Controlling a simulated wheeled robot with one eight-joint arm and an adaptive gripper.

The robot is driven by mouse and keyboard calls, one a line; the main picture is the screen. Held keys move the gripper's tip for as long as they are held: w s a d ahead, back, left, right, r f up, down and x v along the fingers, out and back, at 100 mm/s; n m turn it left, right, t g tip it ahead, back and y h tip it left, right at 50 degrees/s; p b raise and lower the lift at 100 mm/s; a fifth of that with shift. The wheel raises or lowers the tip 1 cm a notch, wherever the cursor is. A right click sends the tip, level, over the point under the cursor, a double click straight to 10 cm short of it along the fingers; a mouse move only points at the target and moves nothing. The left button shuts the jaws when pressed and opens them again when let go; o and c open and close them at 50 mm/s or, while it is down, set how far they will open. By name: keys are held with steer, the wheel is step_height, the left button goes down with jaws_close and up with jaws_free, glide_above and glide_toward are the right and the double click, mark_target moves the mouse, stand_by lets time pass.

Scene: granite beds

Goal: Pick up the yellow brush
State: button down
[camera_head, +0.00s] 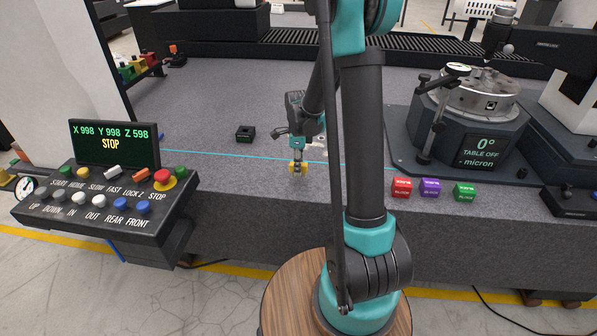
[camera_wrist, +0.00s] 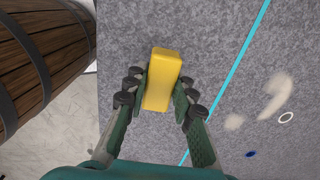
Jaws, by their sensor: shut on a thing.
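The yellow brush (camera_wrist: 162,80) shows in the wrist view as a plain yellow block between the two fingers. My gripper (camera_wrist: 160,95) is shut on it, with a finger against each long side. In the head view, my gripper (camera_head: 297,165) points down near the front part of the grey granite bed (camera_head: 230,180), with a bit of the yellow brush (camera_head: 298,168) showing at its tips. Bristles cannot be made out. I cannot tell whether the brush touches the granite or is just above it.
Red (camera_head: 402,187), purple (camera_head: 430,187) and green (camera_head: 464,192) blocks sit right of my arm, before a round table instrument (camera_head: 470,130). A small black block (camera_head: 245,133) lies behind left. A control panel (camera_head: 110,195) stands left. A cyan line (camera_head: 235,156) crosses the granite.

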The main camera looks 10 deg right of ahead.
step_height(320, 180, up, 17)
stand_by(0.4)
